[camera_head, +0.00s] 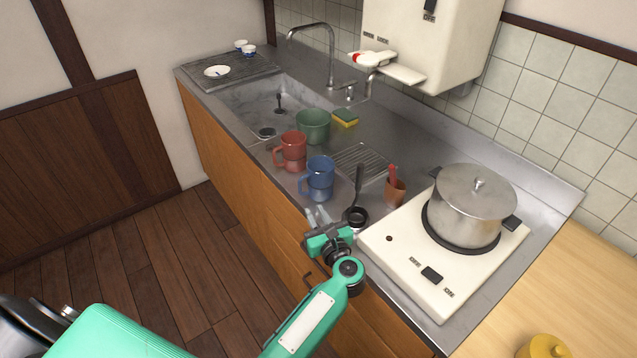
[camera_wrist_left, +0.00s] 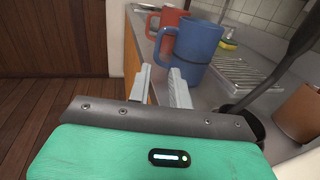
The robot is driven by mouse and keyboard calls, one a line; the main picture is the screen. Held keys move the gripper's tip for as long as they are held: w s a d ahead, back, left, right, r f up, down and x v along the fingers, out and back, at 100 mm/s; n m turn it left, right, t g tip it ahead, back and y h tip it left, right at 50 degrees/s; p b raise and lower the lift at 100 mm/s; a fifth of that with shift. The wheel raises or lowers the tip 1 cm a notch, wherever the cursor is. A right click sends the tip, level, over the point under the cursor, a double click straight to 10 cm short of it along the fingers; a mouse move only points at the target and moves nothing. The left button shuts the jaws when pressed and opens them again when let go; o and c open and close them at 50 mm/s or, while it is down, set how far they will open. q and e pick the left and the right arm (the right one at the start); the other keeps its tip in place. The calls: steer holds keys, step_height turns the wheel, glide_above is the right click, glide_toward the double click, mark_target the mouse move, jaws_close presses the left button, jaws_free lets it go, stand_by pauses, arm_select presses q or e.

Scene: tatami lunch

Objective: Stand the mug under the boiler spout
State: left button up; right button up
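A blue mug (camera_head: 319,178) stands upright on the steel counter, its handle toward the left. A red mug (camera_head: 292,151) stands behind it, and a green mug (camera_head: 313,126) stands behind that. My left gripper (camera_head: 317,216) is open and empty at the counter's front edge, just short of the blue mug and apart from it. In the left wrist view the blue mug (camera_wrist_left: 192,50) is beyond the two parted fingers, with the red mug (camera_wrist_left: 165,22) behind. The white boiler (camera_head: 432,40) hangs on the tiled wall; its spout (camera_head: 368,60) is over the counter's back. My right gripper is out of view.
A black ladle (camera_head: 357,205) and a brown utensil cup (camera_head: 395,192) are right of the blue mug. A steel pot (camera_head: 474,205) sits on the white stove. A wire rack (camera_head: 360,163), a sponge (camera_head: 345,118), the sink and a tall faucet (camera_head: 331,55) lie further back.

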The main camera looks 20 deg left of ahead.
mark_target(300, 190)
arm_select(q)
steer(key=p+x, duration=0.2)
steer(key=x, duration=0.6)
steer(key=shift+w+a+r+p, duration=0.1)
steer(key=shift+w+a+p, duration=0.2)
steer(key=shift+a+p, duration=0.2)
steer(key=p+x, duration=0.1)
steer(key=x, duration=0.2)
steer(key=shift+a, duration=0.15)
steer(key=shift+w+a+f+p, duration=0.3)
steer(key=shift+w+f, duration=0.05)
jaws_close()
